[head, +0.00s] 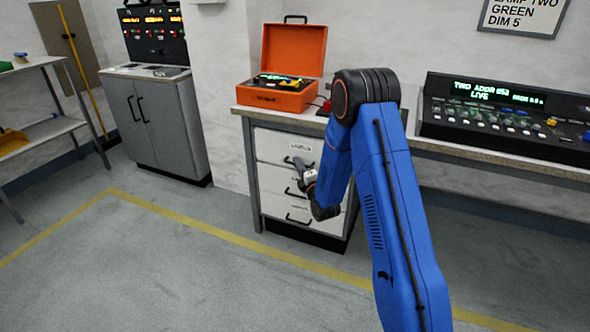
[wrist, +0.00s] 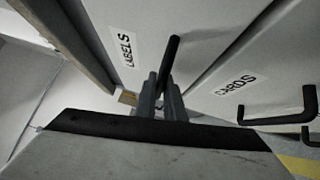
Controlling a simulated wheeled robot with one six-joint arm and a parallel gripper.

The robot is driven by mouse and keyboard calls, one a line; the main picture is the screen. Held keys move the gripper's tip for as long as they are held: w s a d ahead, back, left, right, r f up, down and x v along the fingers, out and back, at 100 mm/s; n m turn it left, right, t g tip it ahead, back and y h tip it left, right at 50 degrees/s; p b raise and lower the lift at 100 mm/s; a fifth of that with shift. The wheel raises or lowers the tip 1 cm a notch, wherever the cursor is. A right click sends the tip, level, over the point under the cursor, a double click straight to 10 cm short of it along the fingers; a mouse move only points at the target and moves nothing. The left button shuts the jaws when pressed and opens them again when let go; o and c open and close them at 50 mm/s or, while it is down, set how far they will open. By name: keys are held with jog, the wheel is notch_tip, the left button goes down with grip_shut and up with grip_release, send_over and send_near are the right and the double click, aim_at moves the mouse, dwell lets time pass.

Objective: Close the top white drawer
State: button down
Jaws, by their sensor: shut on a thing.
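The top white drawer (head: 275,143) is in the grey cabinet under the worktop in the head view. Its front, with the label "LABELS", also fills the upper middle of the wrist view (wrist: 150,20). My gripper (head: 293,162) is at this front, shut on the drawer's black bar handle (wrist: 171,56). In the wrist view the two fingers (wrist: 161,88) close around the handle's lower part in the picture. My wrist hides part of the drawer fronts in the head view. I cannot tell how far the top drawer stands out.
Below it are the "CARDS" drawer (wrist: 270,70) and a bottom drawer (head: 277,208), both with black handles. An open orange case (head: 268,99) and a control desk (head: 480,125) stand on the worktop. The floor (head: 190,280) in front is clear, with a yellow line.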

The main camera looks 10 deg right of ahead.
jog(key=shift+w+d, duration=0.1)
jog(key=shift+d, duration=0.05)
jog(key=c, duration=2.1)
grip_release()
jog(key=shift+s+d+f, duration=0.15)
jog(key=shift+s, duration=0.3)
jog(key=v, duration=1.6)
jog(key=shift+s, duration=0.3)
